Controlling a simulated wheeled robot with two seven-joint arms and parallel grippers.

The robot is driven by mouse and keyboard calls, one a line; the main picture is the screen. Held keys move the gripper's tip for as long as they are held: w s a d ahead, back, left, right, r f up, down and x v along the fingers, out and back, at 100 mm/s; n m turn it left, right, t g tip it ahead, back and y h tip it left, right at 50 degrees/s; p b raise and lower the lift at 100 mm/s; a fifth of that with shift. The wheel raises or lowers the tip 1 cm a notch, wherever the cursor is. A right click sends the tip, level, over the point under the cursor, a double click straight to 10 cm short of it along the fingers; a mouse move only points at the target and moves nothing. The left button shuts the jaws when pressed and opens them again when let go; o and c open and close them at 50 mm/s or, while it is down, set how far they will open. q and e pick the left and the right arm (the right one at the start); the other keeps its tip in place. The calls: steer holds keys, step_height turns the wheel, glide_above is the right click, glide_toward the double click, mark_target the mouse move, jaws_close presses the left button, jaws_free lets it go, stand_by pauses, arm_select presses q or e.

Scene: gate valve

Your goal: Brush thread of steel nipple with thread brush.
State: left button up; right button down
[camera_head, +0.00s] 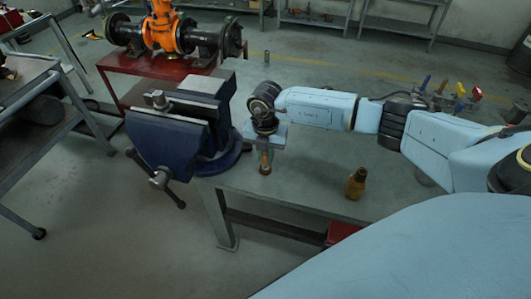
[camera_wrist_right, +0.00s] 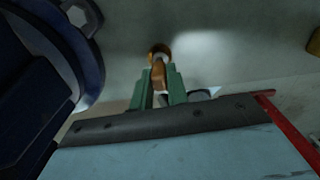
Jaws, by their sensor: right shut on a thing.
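My right gripper (camera_head: 265,151) points down over the workbench, just right of the blue vise (camera_head: 190,125). Its green fingers show in the right wrist view (camera_wrist_right: 160,90), shut on a small brown, wood-coloured thing (camera_wrist_right: 158,72). This looks like the thread brush, and its lower end shows below the fingers in the head view (camera_head: 265,168). Its bristles cannot be made out. A short grey metal piece (camera_head: 158,99) sits at the top of the vise jaws and may be the steel nipple; its thread is too small to tell. My left gripper is not in view.
The grey bench top (camera_head: 310,180) is mostly clear in front of my right gripper. An amber bottle (camera_head: 356,183) stands there to the right. Several coloured-handled items (camera_head: 460,95) stand behind my right arm. An orange valve (camera_head: 163,30) sits on a red stand at the back left.

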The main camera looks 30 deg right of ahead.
steer(key=shift+r, duration=0.15)
steer(key=shift+r+p, duration=2.15)
steer(key=shift+r, duration=0.25)
